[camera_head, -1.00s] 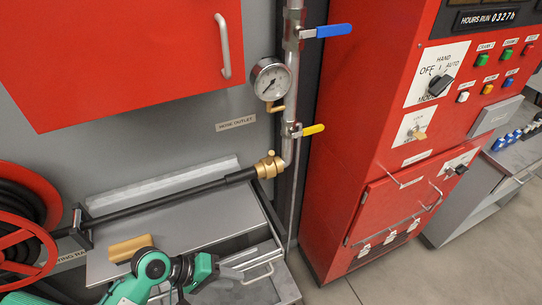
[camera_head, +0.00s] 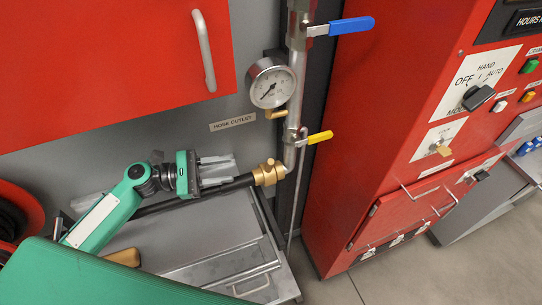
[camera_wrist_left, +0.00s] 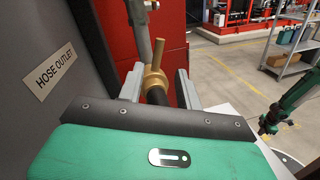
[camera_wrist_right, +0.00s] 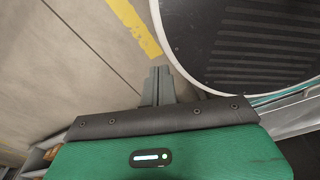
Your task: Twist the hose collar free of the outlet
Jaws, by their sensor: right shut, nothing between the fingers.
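The brass hose collar (camera_head: 268,173) sits on the outlet at the foot of the silver pipe, with a lug sticking up. The black hose (camera_head: 166,206) runs left from it. My left gripper (camera_head: 230,171) is over the hose, just left of the collar. In the left wrist view its fingers are open, one on each side of the hose, and the collar (camera_wrist_left: 155,80) shows between and just beyond them. I cannot tell whether they touch the hose. My right gripper (camera_wrist_right: 159,84) is shut and empty, away from the collar, above the floor.
The pressure gauge (camera_head: 272,84), the yellow-handled valve (camera_head: 318,138) and the blue-handled valve (camera_head: 345,27) are on the pipe above. A grey bench top (camera_head: 220,232) lies below the hose. A red cabinet (camera_head: 110,60) hangs above; a red control panel (camera_head: 390,130) stands right.

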